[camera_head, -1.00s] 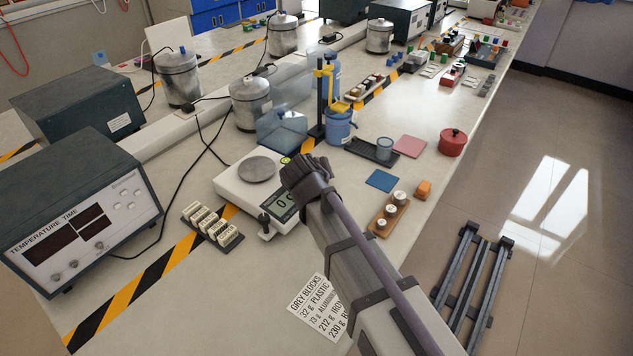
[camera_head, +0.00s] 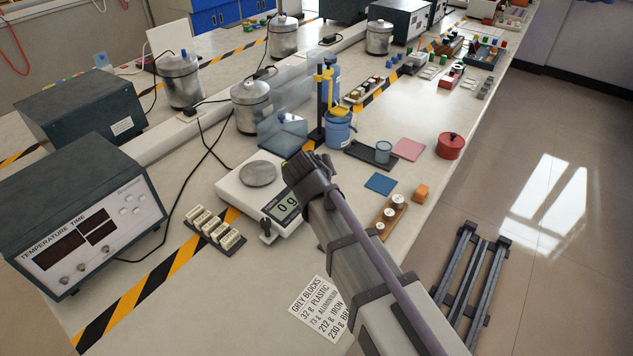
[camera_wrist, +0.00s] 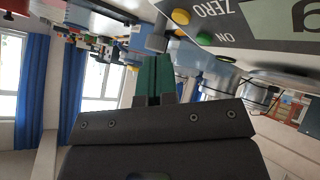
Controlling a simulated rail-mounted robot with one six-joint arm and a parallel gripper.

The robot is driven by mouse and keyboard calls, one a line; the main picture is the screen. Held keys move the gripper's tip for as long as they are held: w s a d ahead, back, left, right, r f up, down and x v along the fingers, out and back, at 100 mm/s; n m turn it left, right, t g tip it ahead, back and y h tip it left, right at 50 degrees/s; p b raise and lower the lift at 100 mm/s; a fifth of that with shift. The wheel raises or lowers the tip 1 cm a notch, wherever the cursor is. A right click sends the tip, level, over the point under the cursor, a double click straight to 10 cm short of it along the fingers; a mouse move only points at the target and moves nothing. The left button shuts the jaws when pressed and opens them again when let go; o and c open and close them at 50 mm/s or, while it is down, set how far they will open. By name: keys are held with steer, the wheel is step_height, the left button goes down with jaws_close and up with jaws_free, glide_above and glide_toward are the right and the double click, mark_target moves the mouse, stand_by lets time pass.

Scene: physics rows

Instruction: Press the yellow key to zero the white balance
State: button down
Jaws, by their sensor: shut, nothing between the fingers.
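The white balance (camera_head: 235,197) stands on the bench with its round metal pan (camera_head: 260,174) empty and its display (camera_head: 284,207) reading 0 g. In the wrist view, which looks upside down, the yellow key (camera_wrist: 181,16) sits on the balance face beside the word ZERO. A green key (camera_wrist: 204,38) marked ON is close by. My gripper (camera_head: 297,167) is at the right edge of the balance and hides the keys in the head view. Its green fingers (camera_wrist: 155,75) are shut and empty, apart from the yellow key in the wrist view.
A row of pale blocks (camera_head: 214,230) lies left of the balance. A clear box (camera_head: 283,133) and a blue container (camera_head: 340,130) stand behind it. A wooden block with weights (camera_head: 389,218) and a blue mat (camera_head: 380,183) are to the right.

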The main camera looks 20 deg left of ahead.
steer(key=r+p, duration=0.2)
steer(key=r, duration=0.1)
steer(key=shift+s+d+r+p, duration=0.1)
steer(key=shift+d+r+p, duration=0.15)
steer(key=shift+d+p, duration=0.1)
stand_by(0.4)
steer(key=s+d+m+g+p, duration=0.1)
steer(key=s+d+m+g, duration=0.1)
steer(key=d, duration=1)
steer(key=s+d+f+m+g+p, duration=0.1)
steer(key=s+d+m+g+p, duration=0.1)
steer(key=s+d+g, duration=0.2)
steer(key=s+d+m+g+p, duration=0.1)
steer(key=s+d, duration=0.6)
steer(key=d, duration=1.3)
steer(key=m+g, duration=0.1)
steer(key=g, duration=0.1)
steer(key=shift+s+f+m+g+h, duration=0.3)
steer(key=shift+s+m+g, duration=0.1)
